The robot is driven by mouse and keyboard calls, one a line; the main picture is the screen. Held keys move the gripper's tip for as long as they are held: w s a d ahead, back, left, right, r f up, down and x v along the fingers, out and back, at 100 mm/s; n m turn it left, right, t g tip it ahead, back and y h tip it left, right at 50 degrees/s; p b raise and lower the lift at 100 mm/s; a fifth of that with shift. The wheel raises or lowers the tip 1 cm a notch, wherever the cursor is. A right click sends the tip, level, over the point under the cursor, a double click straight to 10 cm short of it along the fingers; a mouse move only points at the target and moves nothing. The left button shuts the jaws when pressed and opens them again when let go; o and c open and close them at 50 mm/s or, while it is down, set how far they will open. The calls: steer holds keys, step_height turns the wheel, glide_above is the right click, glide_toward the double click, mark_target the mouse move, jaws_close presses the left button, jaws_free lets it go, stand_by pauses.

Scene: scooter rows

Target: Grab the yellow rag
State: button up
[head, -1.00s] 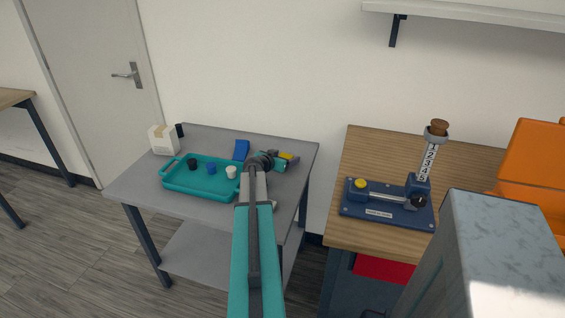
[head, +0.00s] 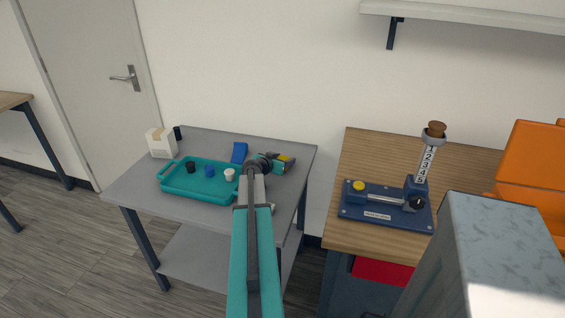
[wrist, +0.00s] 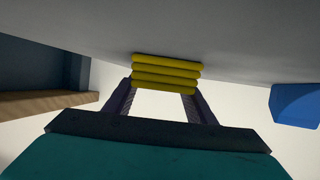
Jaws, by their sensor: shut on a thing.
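The yellow rag (wrist: 166,73) is a folded stack of several layers, seen between the two fingers of my gripper (wrist: 160,92) in the wrist view. My gripper is shut on it, with a finger at each side. In the head view the gripper (head: 286,162) is over the right back part of the grey table (head: 210,213), and a small bit of yellow shows at it. My arm hides part of the table there. I cannot tell whether the rag touches the tabletop.
A teal tray (head: 186,193) with small black, blue and white items lies left of my arm. A blue block (head: 239,152) is near the gripper. A white box (head: 160,143) stands at the back left. A wooden bench (head: 355,150) with a blue device (head: 360,207) is to the right.

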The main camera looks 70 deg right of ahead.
steer(key=shift+r, duration=0.1)
steer(key=shift+r+b, duration=0.3)
steer(key=shift+r, duration=1.4)
steer(key=s+a+b, duration=0.1)
steer(key=s+a, duration=0.2)
steer(key=s, duration=0.1)
steer(key=s+a+r+b, duration=0.1)
steer(key=s+a, duration=0.3)
steer(key=s+a+b, duration=0.1)
steer(key=s+a, duration=0.2)
steer(key=a, duration=0.1)
steer(key=shift+s+r, duration=0.2)
steer(key=shift+s, duration=0.2)
steer(key=shift+w, duration=0.1)
